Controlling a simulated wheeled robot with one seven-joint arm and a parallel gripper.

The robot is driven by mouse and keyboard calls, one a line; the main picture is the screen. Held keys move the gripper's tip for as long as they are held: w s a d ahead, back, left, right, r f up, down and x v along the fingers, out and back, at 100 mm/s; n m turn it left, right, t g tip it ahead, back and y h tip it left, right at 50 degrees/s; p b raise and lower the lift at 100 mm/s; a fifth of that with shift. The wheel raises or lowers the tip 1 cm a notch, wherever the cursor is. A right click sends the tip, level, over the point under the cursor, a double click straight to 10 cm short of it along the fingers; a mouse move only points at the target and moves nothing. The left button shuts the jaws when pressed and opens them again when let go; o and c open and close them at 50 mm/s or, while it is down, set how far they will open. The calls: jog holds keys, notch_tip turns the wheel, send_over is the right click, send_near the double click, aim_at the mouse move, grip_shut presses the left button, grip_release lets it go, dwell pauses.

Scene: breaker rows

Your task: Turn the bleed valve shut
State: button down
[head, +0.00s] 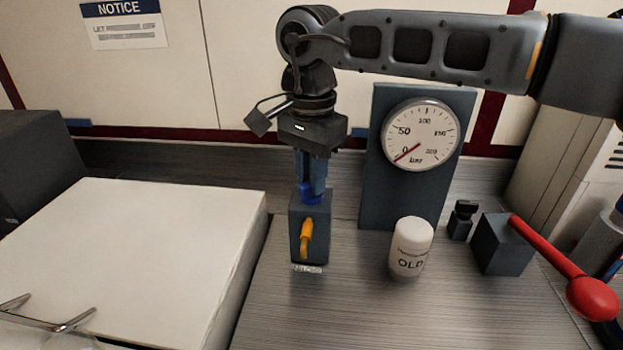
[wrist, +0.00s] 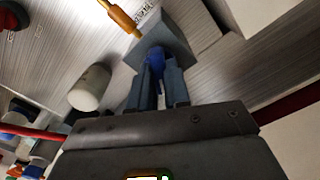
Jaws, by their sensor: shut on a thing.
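The bleed valve (head: 310,225) is a dark grey upright block on the grey counter. An orange spout or lever (head: 306,238) sticks out of its front, and a small label lies at its foot. A blue handle (head: 304,196) sits on its top. My gripper (head: 311,186) points straight down from above and is shut on the blue handle. In the wrist view, both fingers flank the blue handle (wrist: 156,60) over the block (wrist: 172,40). The fingers hide part of the handle, so its turn angle is hard to tell.
A gauge (head: 421,134) on a dark panel stands behind right, its needle near 0. A white box (head: 130,255) is left.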

jog(key=n, duration=0.6)
jog(key=shift+b, duration=0.3)
jog(key=shift+n, duration=0.4)
jog(key=c, duration=1.1)
grip_release()
jog(key=shift+r+b, duration=0.3)
jog(key=shift+r, duration=3.6)
